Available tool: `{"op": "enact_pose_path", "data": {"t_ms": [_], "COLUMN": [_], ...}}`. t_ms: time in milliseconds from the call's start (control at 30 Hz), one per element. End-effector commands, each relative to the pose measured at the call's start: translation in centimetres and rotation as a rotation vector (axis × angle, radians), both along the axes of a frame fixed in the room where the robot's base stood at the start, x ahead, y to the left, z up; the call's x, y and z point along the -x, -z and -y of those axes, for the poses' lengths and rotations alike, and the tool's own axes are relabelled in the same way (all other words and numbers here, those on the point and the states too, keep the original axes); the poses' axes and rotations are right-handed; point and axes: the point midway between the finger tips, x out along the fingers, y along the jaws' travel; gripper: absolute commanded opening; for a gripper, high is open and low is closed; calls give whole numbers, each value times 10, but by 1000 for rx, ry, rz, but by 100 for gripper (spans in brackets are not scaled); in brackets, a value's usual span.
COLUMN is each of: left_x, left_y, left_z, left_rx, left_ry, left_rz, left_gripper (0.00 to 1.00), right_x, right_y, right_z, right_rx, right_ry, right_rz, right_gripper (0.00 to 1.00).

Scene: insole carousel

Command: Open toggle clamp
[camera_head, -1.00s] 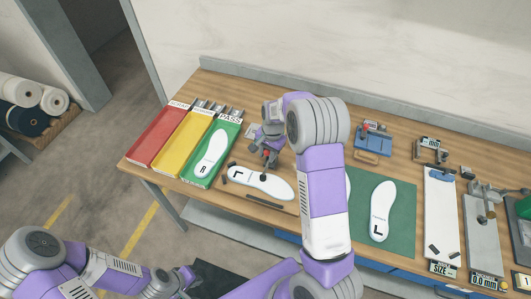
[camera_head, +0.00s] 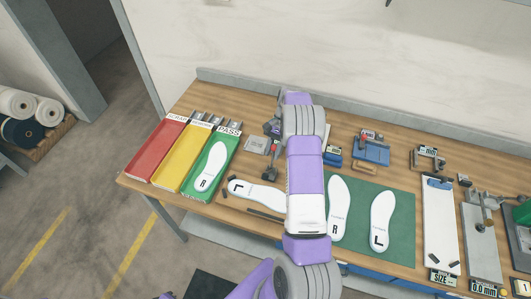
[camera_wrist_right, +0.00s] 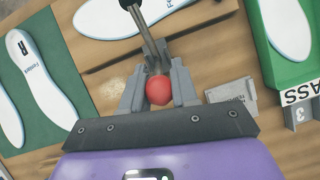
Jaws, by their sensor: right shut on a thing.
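The toggle clamp shows in the wrist view as a metal lever (camera_wrist_right: 146,35) with a red knob (camera_wrist_right: 158,91) at its near end and a black tip at its far end. My right gripper (camera_wrist_right: 158,82) is shut on the red knob. In the head view the gripper (camera_head: 271,130) is partly hidden by my own arm, at the back edge of the wooden fixture. The clamp's black tip (camera_head: 268,176) appears over a white insole (camera_head: 248,190) on the fixture. I cannot tell if it touches the insole. My left gripper is out of view.
Red (camera_head: 155,146), yellow (camera_head: 183,154) and green (camera_head: 201,183) trays stand on the left; the green one holds an insole. A green mat (camera_head: 360,222) with two insoles lies right of my arm. A small grey plate (camera_head: 256,145) lies beside the gripper. Gauges stand farther right.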

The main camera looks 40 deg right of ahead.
Motion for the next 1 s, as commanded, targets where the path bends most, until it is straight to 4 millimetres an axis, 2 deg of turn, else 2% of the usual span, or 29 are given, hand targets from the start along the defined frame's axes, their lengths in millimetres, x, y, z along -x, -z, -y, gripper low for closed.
{"op": "enact_pose_path", "data": {"t_ms": [33,300,833,867,1000], "left_x": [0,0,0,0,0], "left_y": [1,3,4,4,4], "left_z": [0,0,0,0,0], "left_rx": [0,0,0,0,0], "left_ry": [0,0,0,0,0], "left_rz": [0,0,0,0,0], "left_gripper": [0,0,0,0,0], "right_x": [2,3,5,5,5], "right_y": [3,7,8,8,8], "right_z": [6,12,13,13,12], "right_rx": [12,12,11,11,9], "right_ry": [3,-1,-1,-1,-1], "right_rz": [1,-2,-6,-6,-5], "right_gripper": [0,0,0,30,50]}}
